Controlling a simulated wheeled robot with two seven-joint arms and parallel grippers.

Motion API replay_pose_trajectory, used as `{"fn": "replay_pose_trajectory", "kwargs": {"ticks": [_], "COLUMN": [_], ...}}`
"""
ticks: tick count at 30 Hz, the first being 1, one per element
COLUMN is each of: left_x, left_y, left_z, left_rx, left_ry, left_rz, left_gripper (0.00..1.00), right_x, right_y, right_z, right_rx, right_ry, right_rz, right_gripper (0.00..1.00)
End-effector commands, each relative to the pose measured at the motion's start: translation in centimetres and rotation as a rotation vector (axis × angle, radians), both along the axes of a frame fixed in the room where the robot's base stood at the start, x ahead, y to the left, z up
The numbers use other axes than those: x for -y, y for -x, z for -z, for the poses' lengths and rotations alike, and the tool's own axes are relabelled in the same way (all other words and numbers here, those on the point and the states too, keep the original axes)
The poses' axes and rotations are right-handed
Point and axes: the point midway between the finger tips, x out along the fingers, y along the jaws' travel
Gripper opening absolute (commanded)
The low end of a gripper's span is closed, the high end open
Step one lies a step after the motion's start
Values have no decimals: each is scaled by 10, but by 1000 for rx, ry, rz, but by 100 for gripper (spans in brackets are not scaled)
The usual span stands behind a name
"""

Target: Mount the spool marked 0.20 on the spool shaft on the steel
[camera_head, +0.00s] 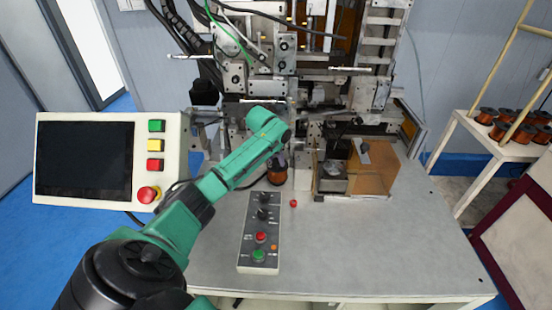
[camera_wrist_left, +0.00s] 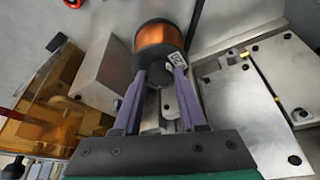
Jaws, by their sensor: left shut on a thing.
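A spool with orange-brown copper wire and dark flanges shows in the left wrist view (camera_wrist_left: 158,40), with a small white label on its side that is too small to read surely. In the head view the spool (camera_head: 277,177) shows just below the end of my green left arm, near the back of the grey table. My left gripper (camera_wrist_left: 160,74) is shut on the spool, its two purple fingers on either side of its near end. I cannot make out the spool shaft. My right gripper is not in view.
A control box (camera_head: 260,232) with knobs and buttons lies on the table, left of centre. A screen panel (camera_head: 108,160) stands at the left. An amber guard (camera_head: 372,170) stands right of the spool. Several spools sit on a shelf (camera_head: 500,148) at the right. The table's front right is clear.

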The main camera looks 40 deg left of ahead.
Motion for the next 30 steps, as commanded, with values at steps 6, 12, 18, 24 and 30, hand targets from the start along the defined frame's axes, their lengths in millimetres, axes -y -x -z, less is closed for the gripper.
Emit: {"fn": "replay_pose_trajectory", "kwargs": {"ticks": [6,12,18,24,30], "left_x": [0,0,0,0,1], "left_y": [-1,-1,0,1,5], "left_z": [5,10,10,13,-1], "left_rx": [3,4,3,-3,2], "left_ry": [-2,-2,-1,1,1], "left_rz": [0,0,0,0,1], "left_gripper": [0,0,76,76,76], "right_x": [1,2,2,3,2], "right_y": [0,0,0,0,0], "right_z": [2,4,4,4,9], "right_rx": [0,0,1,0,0], "right_ry": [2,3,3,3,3], "right_rz": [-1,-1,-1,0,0], "right_gripper": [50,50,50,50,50]}}
